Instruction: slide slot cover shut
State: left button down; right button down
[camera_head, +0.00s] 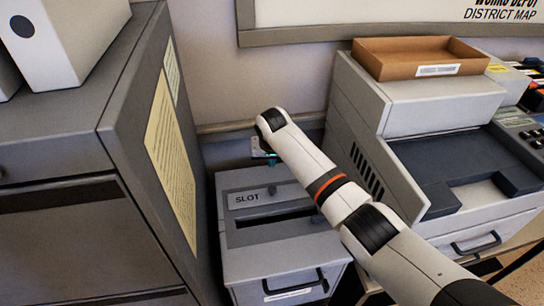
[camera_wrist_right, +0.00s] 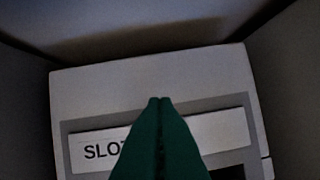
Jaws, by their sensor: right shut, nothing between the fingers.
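The grey slot box (camera_head: 238,265) stands low between the cabinets. Its top has a pale cover plate (camera_head: 240,199) marked SLOT, with a small dark knob (camera_head: 272,189). A dark slot opening (camera_head: 275,230) shows in front of the plate, so the slot is uncovered. My right gripper (camera_head: 264,156) is above the back of the box, mostly hidden by its own wrist. In the right wrist view its green fingers (camera_wrist_right: 160,100) are shut and empty, in front of the cover plate (camera_wrist_right: 218,127) and hiding part of the lettering. I cannot tell whether they touch anything. My left gripper is out of view.
A tall grey cabinet (camera_head: 60,150) stands close on the left. On the right is a pale machine (camera_head: 365,110) with a brown tray (camera_head: 415,68) on top. The wall (camera_head: 250,85) is behind the box. The box's front has a drawer handle (camera_head: 295,289).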

aim_at(272, 192)
jog(key=x, duration=0.3)
jog(key=shift+w+f+b, duration=0.1)
jog(key=shift+f+b, duration=0.15)
jog(key=shift+b, duration=0.15)
jog(key=shift+w+f, duration=0.25)
jog(key=shift+f, duration=0.45)
jog(key=shift+s+r+p, duration=0.15)
jog(key=shift+s+p, duration=0.1)
jog(key=shift+p, duration=0.1)
jog(key=s+p, duration=0.2)
jog(key=shift+s+d, duration=0.1)
jog(key=shift+s, duration=0.25)
jog(key=shift+s+f, duration=0.4)
